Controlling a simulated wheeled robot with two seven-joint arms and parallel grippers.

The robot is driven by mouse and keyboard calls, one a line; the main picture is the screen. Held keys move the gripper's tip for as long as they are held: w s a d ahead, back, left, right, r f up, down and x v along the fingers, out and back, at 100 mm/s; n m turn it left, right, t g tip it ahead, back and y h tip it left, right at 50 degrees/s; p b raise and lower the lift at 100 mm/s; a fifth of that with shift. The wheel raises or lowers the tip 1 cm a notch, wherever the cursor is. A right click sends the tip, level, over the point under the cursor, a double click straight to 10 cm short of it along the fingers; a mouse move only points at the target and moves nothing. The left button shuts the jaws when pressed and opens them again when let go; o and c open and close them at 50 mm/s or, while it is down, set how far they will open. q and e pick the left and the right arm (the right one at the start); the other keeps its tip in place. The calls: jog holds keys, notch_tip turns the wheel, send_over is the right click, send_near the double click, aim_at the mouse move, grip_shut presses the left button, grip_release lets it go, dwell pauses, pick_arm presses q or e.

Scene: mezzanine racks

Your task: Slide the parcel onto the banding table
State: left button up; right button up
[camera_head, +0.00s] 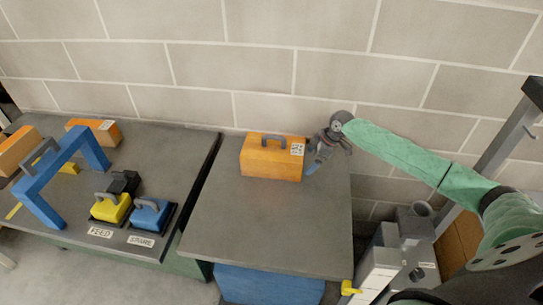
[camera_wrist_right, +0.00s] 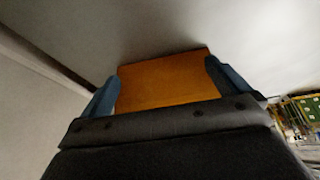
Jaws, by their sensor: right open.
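The parcel, an orange box (camera_head: 270,162) with a grey handle and a white label, stands upright at the back of the grey right-hand table (camera_head: 265,222). My right gripper (camera_head: 314,166) is at the parcel's right end, low over the table. In the right wrist view, the parcel's orange face (camera_wrist_right: 165,82) shows between the open blue fingers (camera_wrist_right: 160,87); contact cannot be told. The left-hand table (camera_head: 190,160), which bears a blue arch (camera_head: 92,149), looks like the banding table. My left gripper is out of view.
A narrow dark gap separates the tables. The left-hand table carries a yellow block (camera_head: 110,208) and a blue block (camera_head: 150,215) near FEED and SPARE labels, a black block (camera_head: 124,182) and orange boxes (camera_head: 94,129). A block wall stands behind. The right-hand table's front is clear.

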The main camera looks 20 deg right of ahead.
aim_at(266, 152)
jog(key=shift+w+a+p, duration=0.2)
jog(key=shift+w+a, duration=0.65)
jog(key=shift+a, duration=0.55)
jog(key=shift+w+a+p, duration=0.2)
jog(key=shift+w+a, duration=0.65)
jog(key=shift+a, duration=0.55)
jog(key=shift+w+a+p, duration=0.2)
jog(key=shift+w+a, duration=0.65)
jog(key=shift+a, duration=0.55)
jog(key=shift+w+a, duration=0.7)
jog(key=shift+a, duration=0.45)
jog(key=shift+w+a, duration=0.7)
jog(key=shift+a, duration=0.45)
jog(key=shift+w+a, duration=0.7)
jog(key=shift+a, duration=0.45)
jog(key=shift+w+a, duration=0.35)
jog(key=shift+a, duration=0.2)
jog(key=shift+w+a, duration=0.35)
jog(key=shift+a, duration=0.2)
jog(key=shift+d+p, duration=0.1)
jog(key=shift+p, duration=0.2)
jog(key=shift+s+d+p, duration=0.2)
jog(key=shift+s+d, duration=0.2)
jog(key=shift+d, duration=0.2)
jog(key=shift+s+d+p, duration=0.2)
jog(key=shift+s+d, duration=0.2)
jog(key=shift+d, duration=0.2)
jog(key=shift+r, duration=0.1)
